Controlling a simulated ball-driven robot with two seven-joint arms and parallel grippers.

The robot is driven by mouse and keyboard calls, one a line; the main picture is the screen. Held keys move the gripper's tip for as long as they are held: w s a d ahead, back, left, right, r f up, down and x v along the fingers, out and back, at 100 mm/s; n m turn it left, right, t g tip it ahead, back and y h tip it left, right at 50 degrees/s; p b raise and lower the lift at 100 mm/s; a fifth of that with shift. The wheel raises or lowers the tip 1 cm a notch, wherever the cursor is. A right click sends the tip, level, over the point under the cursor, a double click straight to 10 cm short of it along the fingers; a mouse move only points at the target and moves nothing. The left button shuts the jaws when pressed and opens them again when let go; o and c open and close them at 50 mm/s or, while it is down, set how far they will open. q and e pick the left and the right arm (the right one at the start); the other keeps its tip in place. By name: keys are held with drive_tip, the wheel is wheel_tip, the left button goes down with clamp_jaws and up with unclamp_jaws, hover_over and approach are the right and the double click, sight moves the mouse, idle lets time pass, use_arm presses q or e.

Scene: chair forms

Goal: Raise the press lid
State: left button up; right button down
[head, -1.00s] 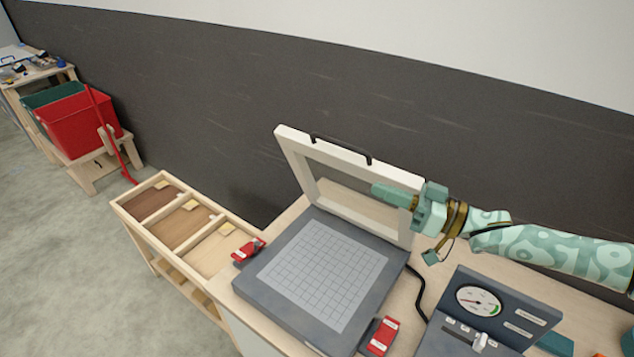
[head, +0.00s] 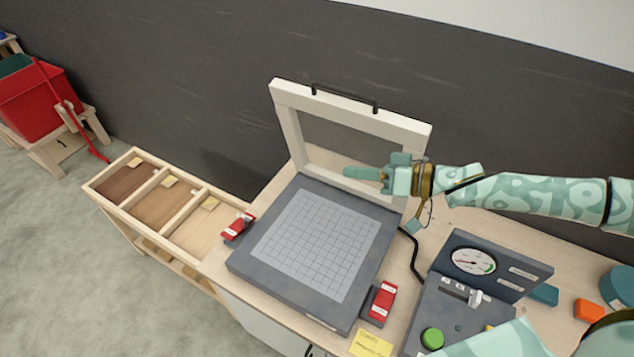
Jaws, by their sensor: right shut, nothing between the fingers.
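The press lid (head: 285,121) is a pale frame with a black handle (head: 343,97) on its top edge. It stands raised, tilted slightly back, at the rear of the dark grey press base (head: 245,263). The base carries a light plate with a grid (head: 315,243). My right gripper (head: 348,173) is shut and empty. Its fingers point left across the lid's frame opening; I cannot tell whether it touches the lid. A red latch (head: 238,227) sits at the base's left side and another red latch (head: 382,301) at its right. My left gripper is not in view.
A control box with a gauge (head: 473,262) and green button (head: 432,338) stands right of the press. A yellow note (head: 371,343) lies at the front. A wooden tray (head: 166,147) with compartments stands left, and a red bin (head: 38,102) is further left. A dark wall is behind.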

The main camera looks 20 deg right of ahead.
drive_tip(key=w+a+f+p, duration=0.1)
drive_tip(key=w+a+f, duration=0.1)
drive_tip(key=a+f, duration=0.2)
drive_tip(key=a, duration=0.3)
drive_tip(key=shift+w+a+f+p, duration=0.25)
drive_tip(key=shift+w+f+p, duration=0.1)
drive_tip(key=shift+w, duration=0.05)
idle(1.3)
